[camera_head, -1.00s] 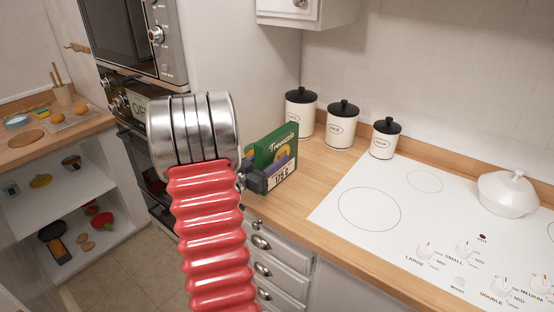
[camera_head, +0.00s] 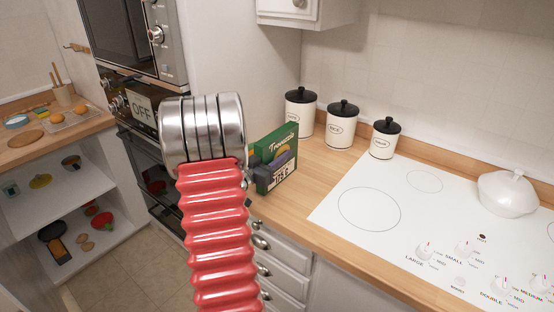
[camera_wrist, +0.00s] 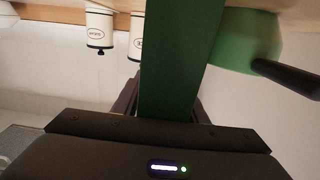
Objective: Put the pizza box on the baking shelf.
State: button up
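The pizza box (camera_head: 286,139), green with a printed front, stands upright on the wooden counter beside the tall cabinet in the head view. In the wrist view its narrow green side (camera_wrist: 172,65) fills the middle. My gripper (camera_wrist: 165,105) has its dark fingers spread on either side of the box; contact with it cannot be made out. In the head view my metal wrist and red sleeve hide most of the gripper. The oven (camera_head: 150,155) is at the left, partly behind my arm; its front looks closed, and no baking shelf shows clearly.
Several white canisters with black lids (camera_head: 342,125) stand behind the box. The white hob (camera_head: 400,205) with a lidded pot (camera_head: 508,192) lies to the right. A green rounded thing with a dark handle (camera_wrist: 248,40) is close beside the box in the wrist view.

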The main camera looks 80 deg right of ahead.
aim_at(277, 132)
grip_shut()
jog(key=shift+r, duration=0.15)
dwell(0.4)
notch_tip(277, 132, up, 10)
jog(key=shift+f, duration=0.1)
dwell(0.4)
dwell(0.4)
